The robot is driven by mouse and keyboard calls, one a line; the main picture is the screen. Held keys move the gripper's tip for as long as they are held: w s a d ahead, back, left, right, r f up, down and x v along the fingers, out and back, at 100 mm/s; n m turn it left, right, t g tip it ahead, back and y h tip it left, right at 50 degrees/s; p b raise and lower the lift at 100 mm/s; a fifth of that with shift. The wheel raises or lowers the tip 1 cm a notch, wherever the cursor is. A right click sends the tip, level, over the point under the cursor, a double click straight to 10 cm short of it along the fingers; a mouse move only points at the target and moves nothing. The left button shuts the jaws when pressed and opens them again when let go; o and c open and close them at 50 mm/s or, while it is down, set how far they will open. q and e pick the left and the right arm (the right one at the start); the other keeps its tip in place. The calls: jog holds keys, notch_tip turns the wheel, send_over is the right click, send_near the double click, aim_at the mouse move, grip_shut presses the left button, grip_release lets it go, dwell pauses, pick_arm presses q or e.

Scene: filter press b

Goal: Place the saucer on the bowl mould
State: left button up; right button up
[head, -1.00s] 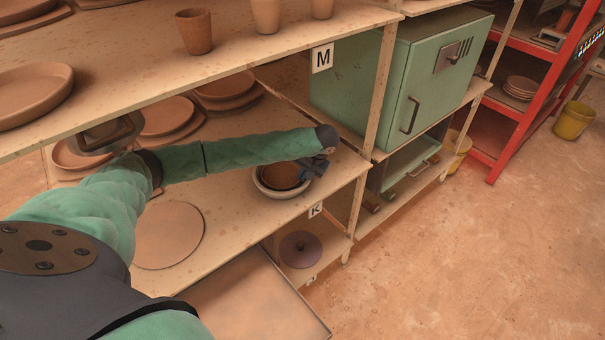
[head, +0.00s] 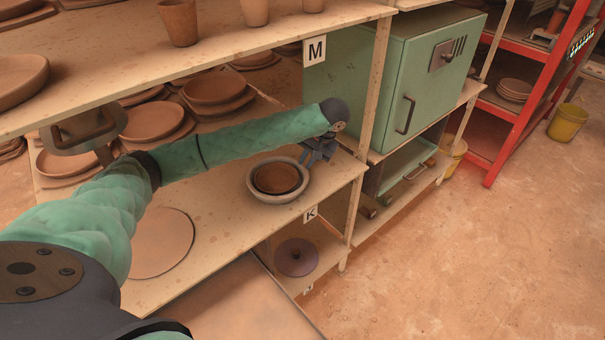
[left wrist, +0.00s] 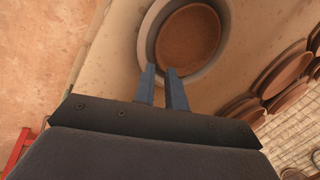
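The saucer (head: 277,178), a round brown clay dish, lies inside the bowl mould (head: 278,199), a pale grey round form on the middle shelf. It looks roughly centred, with the mould's rim showing all around it. In the left wrist view, the saucer (left wrist: 188,38) again sits within the mould's ring (left wrist: 146,38). My left gripper (head: 309,158) is at the mould's far right side, clear of the saucer. Its two blue fingers (left wrist: 161,69) are apart with nothing between them. Their tips overlap the mould's rim in the wrist view; I cannot tell whether they touch it. My right gripper is not in view.
A round flat board (head: 160,243) lies on the same shelf at the left front. Several clay dishes stand behind my left arm. The upper shelf (head: 230,50) hangs above the arm, and a wooden post (head: 372,90) stands right of the gripper. A green kiln (head: 425,85) is beyond.

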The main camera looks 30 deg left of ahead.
pick_arm(q)
jog(key=shift+v, duration=1.35)
